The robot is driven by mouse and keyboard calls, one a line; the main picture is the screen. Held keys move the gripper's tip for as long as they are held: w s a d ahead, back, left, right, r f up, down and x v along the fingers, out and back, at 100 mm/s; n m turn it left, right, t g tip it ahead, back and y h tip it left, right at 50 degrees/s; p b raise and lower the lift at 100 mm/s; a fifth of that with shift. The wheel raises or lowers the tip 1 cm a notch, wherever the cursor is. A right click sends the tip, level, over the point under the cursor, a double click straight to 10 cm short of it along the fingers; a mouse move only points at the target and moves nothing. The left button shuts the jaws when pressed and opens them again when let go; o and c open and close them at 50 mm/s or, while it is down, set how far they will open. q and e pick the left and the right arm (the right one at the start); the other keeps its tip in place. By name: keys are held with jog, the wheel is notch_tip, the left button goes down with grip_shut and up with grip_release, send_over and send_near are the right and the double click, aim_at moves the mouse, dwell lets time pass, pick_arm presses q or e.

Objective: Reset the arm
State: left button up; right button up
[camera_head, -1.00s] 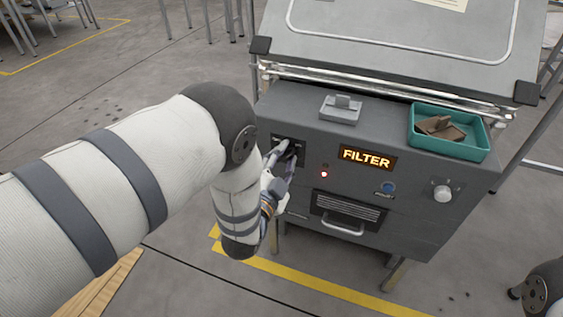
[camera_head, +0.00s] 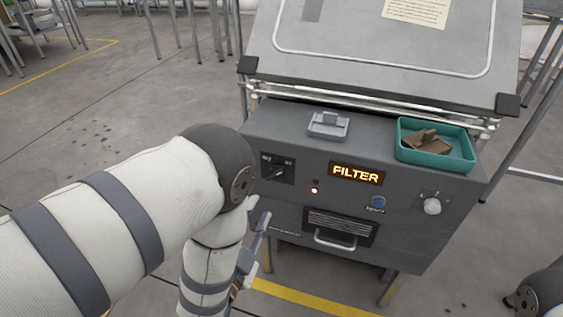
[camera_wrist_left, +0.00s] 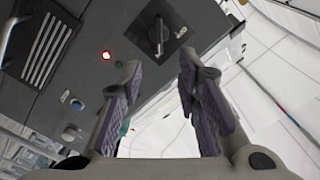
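My left arm comes in from the left in the head view. Its gripper (camera_head: 254,246) is partly hidden behind my own arm, below and left of the grey machine's front. In the left wrist view the left gripper (camera_wrist_left: 158,95) is open, with two purple-padded fingers apart and nothing between them. The switch (camera_head: 277,168) on the machine's front left is clear of the gripper; it also shows beyond the fingers in the wrist view (camera_wrist_left: 158,35). A dark part of my right arm shows at the lower right of the head view; its gripper is not visible.
The grey machine (camera_head: 290,225) has a lit FILTER display (camera_head: 356,174), a red light (camera_head: 314,190), a blue button (camera_head: 378,202), a white knob (camera_head: 432,207) and a drawer handle (camera_head: 334,241). A teal tray (camera_head: 436,159) with brown pieces and a grey block (camera_head: 328,125) sit on top.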

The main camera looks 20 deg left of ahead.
pick_arm(q)
jog(key=s+a+f+n+g+y+p, duration=0.1)
jog(key=s+a+f+n+g+p, duration=0.25)
jog(key=s+g, duration=0.4)
jog(key=s+a+f+n+g+p, duration=0.2)
jog(key=s+f+g+p, duration=0.2)
jog(key=s, duration=0.6)
jog(key=s+r+n+g+p, duration=0.2)
jog(key=s+g, duration=0.2)
jog(key=s, duration=0.8)
jog(key=s+r+n+g+p, duration=0.1)
jog(key=s+g, duration=0.4)
jog(key=s, duration=0.6)
notch_tip(320, 180, up, 2)
jog(key=shift+s+r+n+p, duration=0.2)
jog(key=shift+s+n+p, duration=0.2)
jog(key=shift+n, duration=0.35)
pick_arm(e)
jog(key=w+r+t, duration=0.3)
jog(key=w+r, duration=0.6)
jog(key=r, duration=0.3)
jog(key=shift+w+t, duration=0.3)
jog(key=shift+w, duration=0.05)
pick_arm(q)
jog(key=shift+w, duration=0.15)
pick_arm(e)
jog(key=shift+c, duration=0.6)
